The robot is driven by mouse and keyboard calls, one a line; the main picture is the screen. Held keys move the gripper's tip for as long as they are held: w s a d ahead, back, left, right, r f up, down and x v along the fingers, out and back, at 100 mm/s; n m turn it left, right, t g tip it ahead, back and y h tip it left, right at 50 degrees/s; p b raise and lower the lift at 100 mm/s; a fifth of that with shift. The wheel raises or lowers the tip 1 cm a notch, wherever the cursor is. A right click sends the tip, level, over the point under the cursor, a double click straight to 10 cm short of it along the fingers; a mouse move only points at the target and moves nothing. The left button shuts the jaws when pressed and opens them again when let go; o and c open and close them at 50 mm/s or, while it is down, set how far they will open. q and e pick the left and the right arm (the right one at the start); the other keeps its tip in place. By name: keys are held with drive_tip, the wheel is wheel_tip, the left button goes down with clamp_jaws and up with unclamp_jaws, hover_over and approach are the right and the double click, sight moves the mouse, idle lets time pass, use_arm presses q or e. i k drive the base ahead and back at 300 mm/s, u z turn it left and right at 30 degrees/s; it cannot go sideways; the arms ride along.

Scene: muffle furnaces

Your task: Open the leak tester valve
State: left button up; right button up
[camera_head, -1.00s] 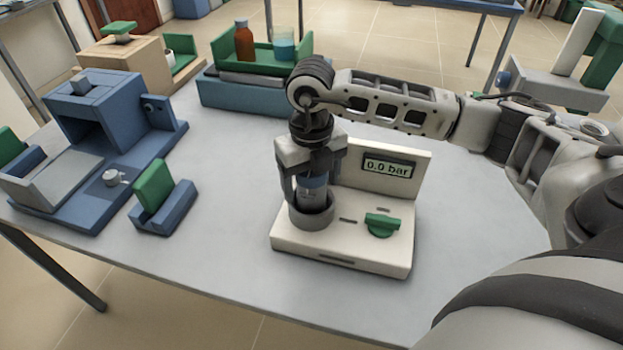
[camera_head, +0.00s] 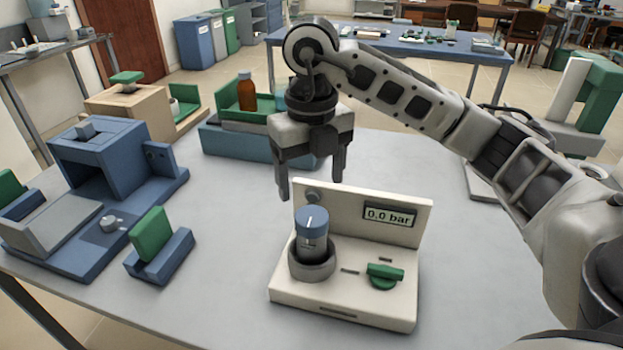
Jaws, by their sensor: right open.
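The leak tester (camera_head: 345,303) is a white L-shaped unit on the table, with a display (camera_head: 389,216) reading 0.0 bar. Its green valve handle (camera_head: 384,273) sits on the base at the right, its bar lying roughly left to right. A jar with a blue lid (camera_head: 312,226) stands upright in the grey round holder (camera_head: 312,267) at the left of the base. My right gripper (camera_head: 310,190) is open and empty, fingers pointing down, above and slightly behind the jar, apart from it. My left gripper is not in view.
A blue muffle furnace (camera_head: 104,165) and a blue stand with a green block (camera_head: 160,255) are at the left. A green tray (camera_head: 264,103) with a brown bottle (camera_head: 246,92) stands behind. A white and green apparatus (camera_head: 590,95) is at the right. Table space in front of the furnace stand is clear.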

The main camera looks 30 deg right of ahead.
sight(383, 278)
drive_tip(key=k, duration=1)
